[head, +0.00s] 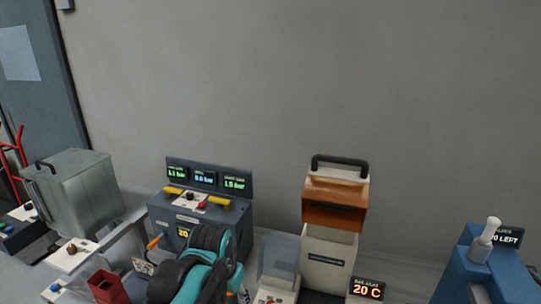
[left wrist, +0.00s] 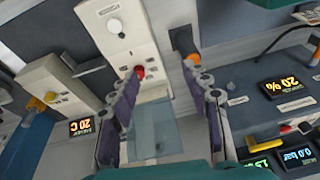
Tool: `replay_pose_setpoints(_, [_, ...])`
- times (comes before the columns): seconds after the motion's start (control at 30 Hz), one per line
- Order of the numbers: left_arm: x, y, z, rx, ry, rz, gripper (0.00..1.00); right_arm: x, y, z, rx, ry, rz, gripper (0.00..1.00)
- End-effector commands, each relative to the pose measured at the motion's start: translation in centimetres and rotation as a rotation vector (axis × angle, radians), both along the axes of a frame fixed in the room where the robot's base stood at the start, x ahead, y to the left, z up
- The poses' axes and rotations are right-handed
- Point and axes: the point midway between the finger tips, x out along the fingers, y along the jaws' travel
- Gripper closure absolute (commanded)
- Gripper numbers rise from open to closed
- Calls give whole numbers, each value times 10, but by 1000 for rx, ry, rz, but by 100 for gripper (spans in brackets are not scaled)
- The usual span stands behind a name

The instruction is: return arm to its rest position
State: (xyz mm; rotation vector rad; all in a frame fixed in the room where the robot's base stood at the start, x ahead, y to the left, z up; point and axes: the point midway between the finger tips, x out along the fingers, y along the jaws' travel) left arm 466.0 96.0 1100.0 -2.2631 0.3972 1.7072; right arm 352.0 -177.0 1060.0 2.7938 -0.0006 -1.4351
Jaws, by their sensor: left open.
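My left arm (head: 205,265), teal and black, comes up from the bottom edge of the head view, in front of the dark gauge console. Its fingertips are hidden or too small to make out there. In the left wrist view my left gripper (left wrist: 164,68) is open, with its two purple-padded fingers well apart. Nothing is held between them. Behind the gap are a white panel with a red button (left wrist: 139,72) and a pale translucent panel (left wrist: 155,128). My right gripper is in neither view.
The gauge console (head: 205,180) has yellow handles. A grey metal box (head: 80,190) stands left, a red bin (head: 108,287) at front left. Right of my arm are an orange-brown hooded unit (head: 335,200) and a blue stand (head: 475,275) bearing a white bottle (head: 485,241). The wall above is bare.

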Motion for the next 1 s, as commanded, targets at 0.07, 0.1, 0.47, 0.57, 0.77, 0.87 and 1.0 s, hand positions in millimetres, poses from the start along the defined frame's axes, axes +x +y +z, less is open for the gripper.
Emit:
replay_pose_setpoints(0.07, [-26,21,-5,-22,-60,74,52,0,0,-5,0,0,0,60])
replay_pose_setpoints(0.1, [-37,30,-8,-33,-91,109,52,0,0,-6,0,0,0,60])
replay_pose_setpoints(0.47, [-107,78,-50,-114,-310,349,52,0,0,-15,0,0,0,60])
replay_pose_setpoints(0.57, [-112,82,-56,-122,-333,370,52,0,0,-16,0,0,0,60])
replay_pose_setpoints(0.77, [-113,83,-56,-125,-340,378,52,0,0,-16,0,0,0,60])
replay_pose_setpoints(0.87, [-113,83,-56,-125,-341,377,52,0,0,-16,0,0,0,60])
replay_pose_setpoints(1.0, [-113,83,-56,-124,-340,376,52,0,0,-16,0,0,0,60])
